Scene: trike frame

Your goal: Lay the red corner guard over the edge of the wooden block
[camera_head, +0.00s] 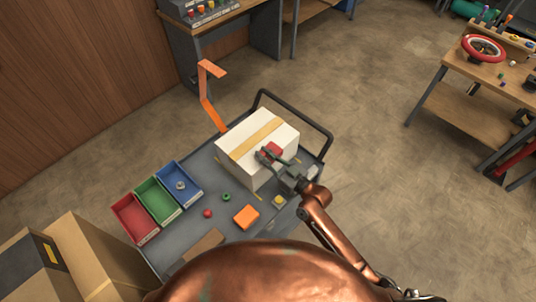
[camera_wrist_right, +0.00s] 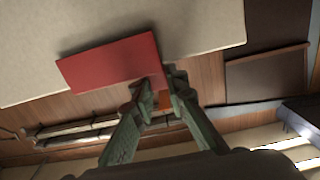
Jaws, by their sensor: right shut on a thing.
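The block (camera_head: 240,143) looks like a pale, box-shaped body with a tan band (camera_head: 256,138) across its top, and it sits on the grey cart. The red corner guard (camera_head: 273,149) is at the block's near right top edge in the head view. In the right wrist view the guard (camera_wrist_right: 108,62) is a flat red strip in front of a pale surface. My right gripper (camera_head: 274,159) is shut on the guard at one end of it. I cannot tell whether the guard touches the block. My left gripper is not in view.
The cart (camera_head: 228,176) also carries red, green and blue bins (camera_head: 157,200), an orange block (camera_head: 246,216), a red ball (camera_head: 207,213) and a green ring (camera_head: 226,197). A dark handle (camera_head: 298,110) rises behind the block. Open floor lies to the right.

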